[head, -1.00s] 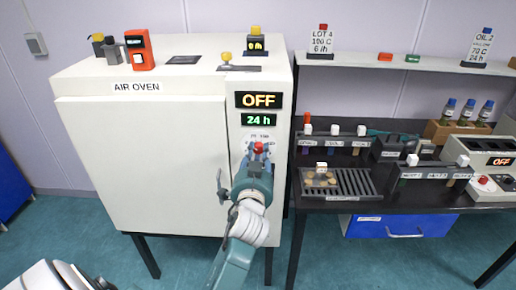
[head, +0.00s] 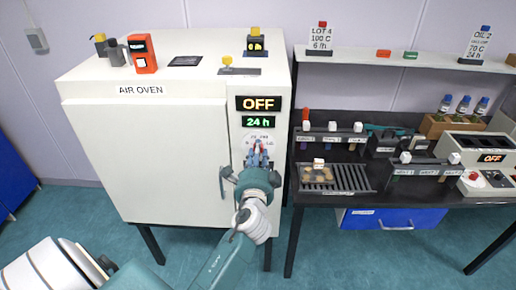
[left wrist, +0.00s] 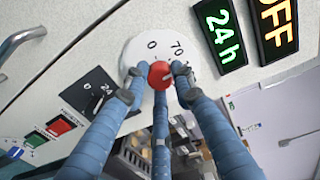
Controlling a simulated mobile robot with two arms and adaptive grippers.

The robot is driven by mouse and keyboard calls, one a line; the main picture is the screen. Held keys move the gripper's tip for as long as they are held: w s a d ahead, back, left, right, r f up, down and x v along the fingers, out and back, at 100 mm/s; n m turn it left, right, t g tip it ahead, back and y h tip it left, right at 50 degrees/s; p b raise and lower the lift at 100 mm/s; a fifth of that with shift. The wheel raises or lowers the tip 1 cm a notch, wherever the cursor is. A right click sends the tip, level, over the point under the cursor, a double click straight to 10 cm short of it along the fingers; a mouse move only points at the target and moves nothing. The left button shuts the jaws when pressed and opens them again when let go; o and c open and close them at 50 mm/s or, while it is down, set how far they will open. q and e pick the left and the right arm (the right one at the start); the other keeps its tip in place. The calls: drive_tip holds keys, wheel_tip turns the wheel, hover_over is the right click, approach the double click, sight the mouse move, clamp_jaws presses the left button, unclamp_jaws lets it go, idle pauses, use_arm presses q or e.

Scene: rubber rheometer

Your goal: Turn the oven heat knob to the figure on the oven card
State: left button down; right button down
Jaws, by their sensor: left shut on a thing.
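The air oven (head: 150,150) is a large white cabinet. Its panel shows OFF (head: 258,103) in orange and 24 h (head: 258,121) in green. Below is a white dial (head: 260,137); in the left wrist view the dial (left wrist: 140,48) reads 0 and 70. The red heat knob (left wrist: 161,72) sits on it, with my left gripper's (left wrist: 160,92) blue fingers closed around it. In the head view my left gripper (head: 257,157) mostly covers the knob. A card (head: 482,46) on the shelf reads 70 C, 24 h; another (head: 320,40) reads LOT 4, 100 C.
A second dial (left wrist: 97,95), marked 0 and 24, and red and green buttons (left wrist: 60,125) are close to the fingers. The oven door handle (head: 224,182) is left of my wrist. A black bench (head: 350,185) with racks stands right of the oven.

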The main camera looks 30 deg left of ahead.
use_arm(q)
drive_tip(key=shift+a+r+m+p, duration=0.1)
drive_tip(key=shift+m+p, duration=0.45)
drive_tip(key=shift+m, duration=0.55)
drive_tip(key=shift+a+r+m+p, duration=0.1)
drive_tip(key=shift+m+p, duration=0.45)
drive_tip(key=shift+m, duration=0.55)
drive_tip(key=c, duration=1.5)
unclamp_jaws()
drive_tip(key=shift+o, duration=0.3)
drive_tip(key=shift+w+f, duration=0.1)
drive_tip(key=v, duration=1.2)
